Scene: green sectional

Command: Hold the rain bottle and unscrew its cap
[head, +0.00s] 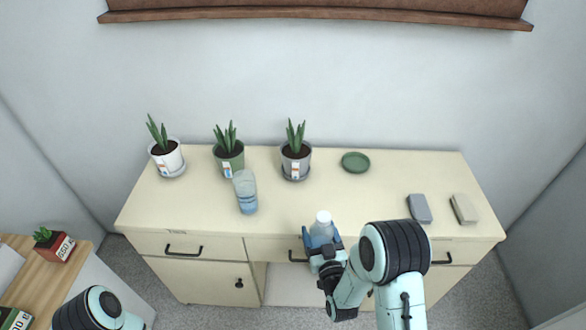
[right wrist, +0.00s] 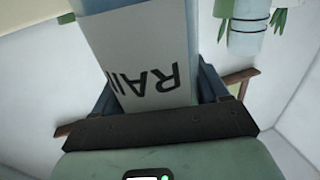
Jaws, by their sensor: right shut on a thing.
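The rain bottle (head: 321,233) is pale blue, with a white cap (head: 323,216) on top, at the front edge of the cabinet top in the head view. My right gripper (head: 323,246) is shut on its body, below the cap. In the right wrist view the bottle's white label (right wrist: 150,50) fills the middle between my fingers, with "RAI" readable upside down and the last letter partly hidden. The bottle looks upright; I cannot tell whether its base touches the cabinet top. The cap is outside the right wrist view. My left gripper is out of view.
A clear blue container (head: 246,192) stands left on the cream cabinet (head: 350,197). Potted plants (head: 167,158) (head: 229,155) (head: 294,160) line the back beside a green dish (head: 355,162). Two flat blocks (head: 420,208) (head: 463,209) lie right. The cabinet's middle top is clear.

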